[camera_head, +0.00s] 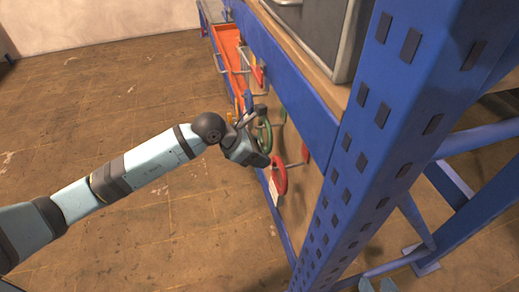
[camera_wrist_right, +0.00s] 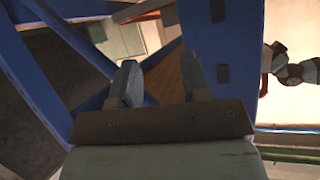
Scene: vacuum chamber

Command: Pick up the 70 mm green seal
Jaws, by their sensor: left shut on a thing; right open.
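The green seal (camera_head: 266,136) is a ring beside the board under the workbench in the head view. My left gripper (camera_head: 256,114) is at the ring's upper left edge and is shut on it; the wrist hides part of the ring. The green seal is not clear in that view.
A blue perforated post (camera_head: 365,130) stands right of the rings. An orange tray (camera_head: 228,50) and several small hanging items are further back along the bench. A grey metal box (camera_head: 315,35) sits on the benchtop. The brown floor (camera_head: 120,100) at left is free.

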